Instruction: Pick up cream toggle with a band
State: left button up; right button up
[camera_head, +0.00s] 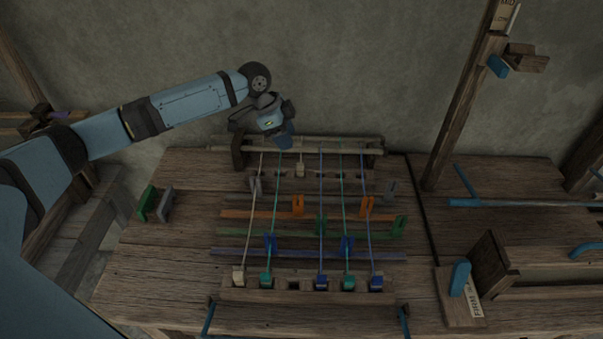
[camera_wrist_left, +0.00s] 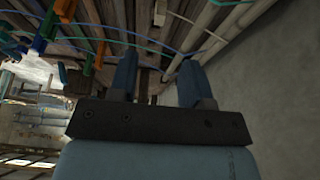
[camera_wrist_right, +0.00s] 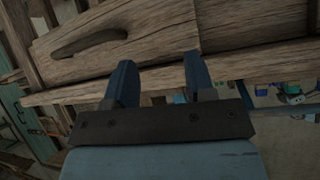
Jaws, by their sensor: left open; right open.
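A cream toggle (camera_head: 301,169) stands at the loom's back row, below and slightly right of my left gripper (camera_head: 284,140). A cream toggle also shows in the left wrist view (camera_wrist_left: 160,13), beyond the fingers. Another cream toggle (camera_head: 239,277) sits at the left end of the front slotted bar, with a cream cord running back from it. Bands on either are too small to tell. My left gripper (camera_wrist_left: 157,65) is open and empty above the back beam. My right gripper (camera_wrist_right: 160,65) is open and empty, facing wooden boards; it is outside the head view.
Blue and teal cords (camera_head: 321,210) stretch across the loom. The front bar (camera_head: 294,294) holds teal and blue toggles and one empty slot. Orange, green and blue clips stand on crossbars. A wooden post (camera_head: 460,115) rises at right; the left tabletop (camera_head: 165,265) is mostly clear.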

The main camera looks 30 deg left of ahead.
aim_at(301, 164)
pick_arm(q)
jog(key=x, duration=1.1)
jog(key=shift+s+a+b, duration=0.1)
jog(key=shift+a+b, duration=0.05)
jog(key=shift+b, duration=0.25)
jog(key=shift+c, duration=0.4)
grip_shut()
